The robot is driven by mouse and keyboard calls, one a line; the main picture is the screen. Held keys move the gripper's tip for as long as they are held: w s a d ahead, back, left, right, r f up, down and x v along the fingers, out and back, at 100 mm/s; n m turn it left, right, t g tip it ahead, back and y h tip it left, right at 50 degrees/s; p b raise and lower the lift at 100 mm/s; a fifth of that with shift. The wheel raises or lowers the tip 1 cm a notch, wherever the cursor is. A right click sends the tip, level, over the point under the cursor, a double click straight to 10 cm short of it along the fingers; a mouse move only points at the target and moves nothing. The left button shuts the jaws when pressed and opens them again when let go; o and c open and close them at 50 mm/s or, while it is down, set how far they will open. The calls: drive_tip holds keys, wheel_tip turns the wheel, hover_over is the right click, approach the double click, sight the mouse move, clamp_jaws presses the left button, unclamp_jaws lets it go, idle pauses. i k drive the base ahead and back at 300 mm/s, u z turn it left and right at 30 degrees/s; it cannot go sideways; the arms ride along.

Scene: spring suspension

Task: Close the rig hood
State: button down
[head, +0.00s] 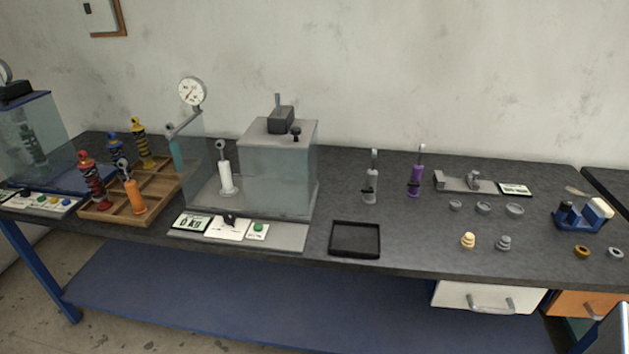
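The test rig stands left of the middle of the bench in the head view, on a grey base plate (285,237). Its clear boxy hood (279,175) has a pale grey top with a dark block and a small black knob (296,133). The hood stands over the right part of the rig. A white spring unit (225,178) with a ring on top stands left of this box, on the rig's floor. Faint clear panels show around it; I cannot tell exactly where they end. My gripper is not in view.
A dial gauge (191,92) rises behind the rig. A wooden tray (118,211) with several coloured dampers stands to the left, near another clear-sided rig (30,135). A black tray (355,238) lies to the right. Loose dampers and rings stand farther right.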

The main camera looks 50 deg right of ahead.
sight(284, 131)
drive_tip(key=u, duration=0.1)
drive_tip(key=k, duration=0.85)
drive_tip(key=z, duration=0.25)
